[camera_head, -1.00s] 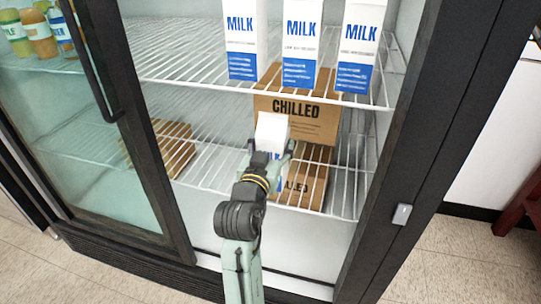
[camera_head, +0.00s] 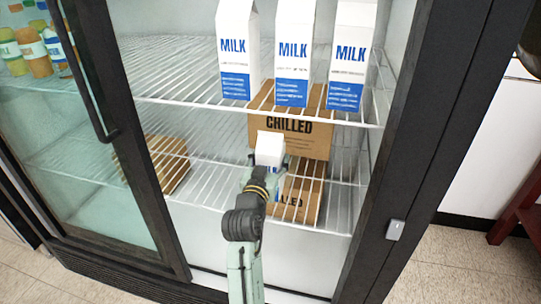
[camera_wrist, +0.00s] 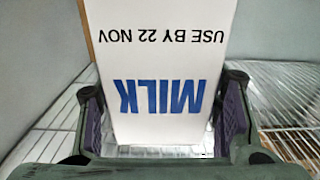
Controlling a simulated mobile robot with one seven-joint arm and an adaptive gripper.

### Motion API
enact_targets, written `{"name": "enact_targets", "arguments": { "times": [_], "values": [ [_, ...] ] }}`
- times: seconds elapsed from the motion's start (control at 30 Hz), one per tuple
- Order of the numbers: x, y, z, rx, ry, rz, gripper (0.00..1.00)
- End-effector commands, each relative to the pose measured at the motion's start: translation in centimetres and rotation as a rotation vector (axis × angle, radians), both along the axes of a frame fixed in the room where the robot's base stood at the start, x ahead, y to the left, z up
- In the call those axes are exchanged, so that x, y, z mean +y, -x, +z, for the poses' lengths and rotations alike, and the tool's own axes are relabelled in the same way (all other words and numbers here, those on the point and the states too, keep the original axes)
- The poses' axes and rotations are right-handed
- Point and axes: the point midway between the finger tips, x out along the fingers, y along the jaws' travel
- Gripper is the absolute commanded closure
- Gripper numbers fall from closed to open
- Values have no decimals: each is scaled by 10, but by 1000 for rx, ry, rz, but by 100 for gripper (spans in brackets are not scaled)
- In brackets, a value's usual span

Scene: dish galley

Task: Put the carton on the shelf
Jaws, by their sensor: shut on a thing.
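The held milk carton (camera_head: 270,148) is white with a blue MILK label. It fills the middle of the wrist view (camera_wrist: 158,60), where its print reads upside down. My gripper (camera_head: 264,162) is shut on it, with one finger on each side in the wrist view (camera_wrist: 160,115). In the head view the carton is inside the open cooler bay, in front of the cardboard boxes and below the upper wire shelf's front edge in the picture. The upper wire shelf (camera_head: 180,88) bears three upright milk cartons (camera_head: 292,50) in a row. The held carton's lower part is hidden by my gripper.
A lower wire shelf (camera_head: 215,198) holds CHILLED cardboard boxes (camera_head: 292,138) behind my gripper and another box (camera_head: 168,165) at left. The sliding glass door (camera_head: 100,150) covers the left bay. A black door frame (camera_head: 400,170) bounds the right. The upper shelf's left part is bare.

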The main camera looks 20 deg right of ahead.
Motion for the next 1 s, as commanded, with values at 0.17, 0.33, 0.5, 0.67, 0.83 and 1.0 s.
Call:
{"name": "enact_targets", "arguments": {
  "times": [0.17,0.33,0.5,0.67,0.83,1.0],
  "values": [
    [0,0,2,-7,4,1,100],
    [0,0,-4,1,-1,0,37],
    [0,0,-4,2,-1,0,26],
    [0,0,-4,2,-1,0,22],
    [0,0,-4,1,-1,0,22],
    [4,5,-1,2,-1,1,22]
  ]
}}
